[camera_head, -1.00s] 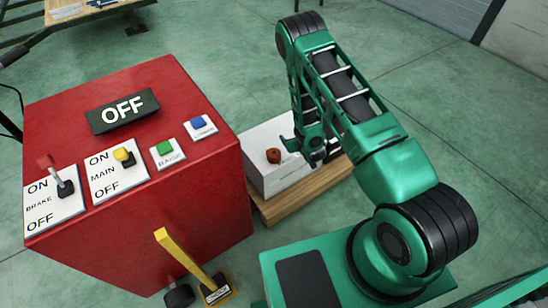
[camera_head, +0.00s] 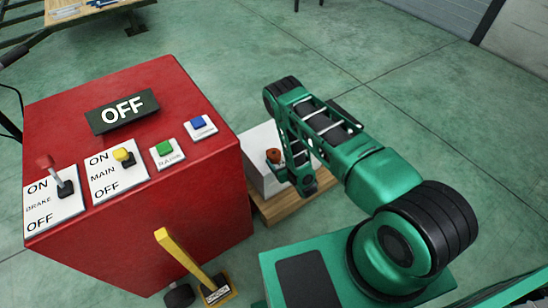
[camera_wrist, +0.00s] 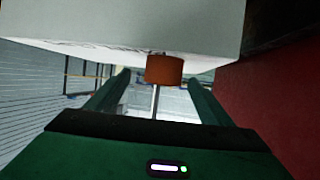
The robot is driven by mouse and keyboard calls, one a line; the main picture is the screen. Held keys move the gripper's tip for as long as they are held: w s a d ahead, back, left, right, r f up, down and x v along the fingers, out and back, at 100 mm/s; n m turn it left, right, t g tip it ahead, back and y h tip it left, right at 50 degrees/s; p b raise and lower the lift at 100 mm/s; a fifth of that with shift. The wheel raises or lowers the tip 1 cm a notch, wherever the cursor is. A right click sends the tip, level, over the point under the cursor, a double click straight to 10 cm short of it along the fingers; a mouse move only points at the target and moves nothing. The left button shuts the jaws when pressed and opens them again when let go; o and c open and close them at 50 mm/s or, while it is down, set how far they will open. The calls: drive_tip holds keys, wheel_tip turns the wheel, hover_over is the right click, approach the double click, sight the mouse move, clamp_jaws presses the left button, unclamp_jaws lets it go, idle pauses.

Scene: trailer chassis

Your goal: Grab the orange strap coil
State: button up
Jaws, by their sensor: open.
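The small orange strap coil (camera_head: 273,155) sits on top of a white block, close beside my gripper (camera_head: 284,168). In the wrist view, the coil (camera_wrist: 165,69) appears between the two green fingers of my gripper (camera_wrist: 160,82), near their tips. The fingers are apart, with a gap on each side of the coil. I cannot tell whether the coil is fully between the fingertips or just beyond them. The forearm and wrist hide part of the gripper in the head view.
The white block (camera_head: 260,174) rests on a wooden base (camera_head: 283,206). A red control box (camera_head: 130,225) with switches and an OFF sign stands close on the left, with a yellow lever (camera_head: 180,255) in front. The green floor behind and right is open.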

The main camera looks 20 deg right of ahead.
sight(274, 155)
drive_tip(key=shift+a+x, duration=0.2)
drive_tip(key=shift+x, duration=1.15)
drive_tip(key=shift+a+x, duration=0.15)
drive_tip(key=shift+x, duration=1.25)
drive_tip(key=shift+r, duration=0.2)
drive_tip(key=c, duration=1.3)
